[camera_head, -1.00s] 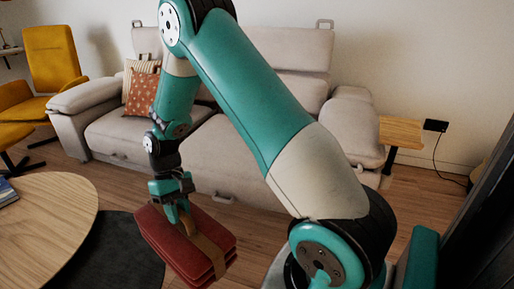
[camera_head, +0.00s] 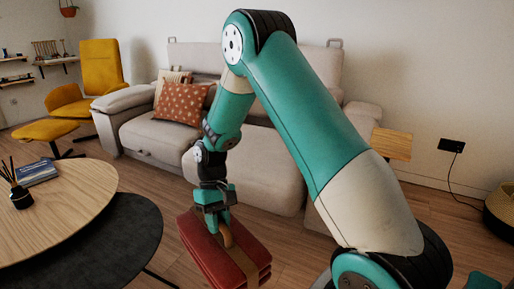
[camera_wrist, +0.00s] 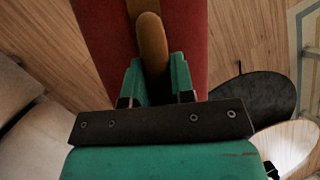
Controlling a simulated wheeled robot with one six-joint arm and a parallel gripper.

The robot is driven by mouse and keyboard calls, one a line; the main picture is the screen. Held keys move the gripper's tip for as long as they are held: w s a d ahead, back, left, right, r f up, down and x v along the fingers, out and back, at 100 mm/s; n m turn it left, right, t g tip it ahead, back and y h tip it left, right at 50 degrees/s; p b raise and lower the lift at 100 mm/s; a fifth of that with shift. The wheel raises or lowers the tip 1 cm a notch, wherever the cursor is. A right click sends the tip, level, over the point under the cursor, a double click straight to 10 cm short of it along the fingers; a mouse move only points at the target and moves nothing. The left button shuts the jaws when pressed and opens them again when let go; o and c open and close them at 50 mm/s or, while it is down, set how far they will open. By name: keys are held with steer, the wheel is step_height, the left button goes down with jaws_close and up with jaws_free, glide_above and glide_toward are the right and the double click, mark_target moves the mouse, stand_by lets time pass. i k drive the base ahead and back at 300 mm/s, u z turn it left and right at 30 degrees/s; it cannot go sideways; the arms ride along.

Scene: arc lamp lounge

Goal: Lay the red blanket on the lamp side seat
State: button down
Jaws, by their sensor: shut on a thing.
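The red blanket (camera_head: 205,252) is folded into a thick bundle with a tan strap and handle (camera_head: 227,236) around it. My gripper (camera_head: 214,212) is shut on the strap's handle, and the bundle hangs below it above the wood floor. In the wrist view the handle (camera_wrist: 151,45) is between the fingers (camera_wrist: 155,80), with the red blanket (camera_wrist: 100,30) behind it. The beige sofa (camera_head: 262,170) stands beyond my arm, with two seats. Its right seat is partly hidden by my arm. No lamp shows, so I cannot tell which seat is the lamp side.
Two cushions (camera_head: 181,104) lie on the sofa's left seat. A round wooden table (camera_head: 60,215) with a blue book (camera_head: 37,172) and a dark diffuser (camera_head: 20,196) is at left, above a lower black table (camera_head: 120,245). A yellow armchair (camera_head: 101,68) and a small side table (camera_head: 391,144) flank the sofa.

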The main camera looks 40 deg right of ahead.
mark_target(258, 150)
steer(key=z, duration=0.5)
steer(key=i, duration=0.8)
steer(key=z, duration=0.6)
steer(key=i, duration=1.4)
steer(key=u, duration=0.2)
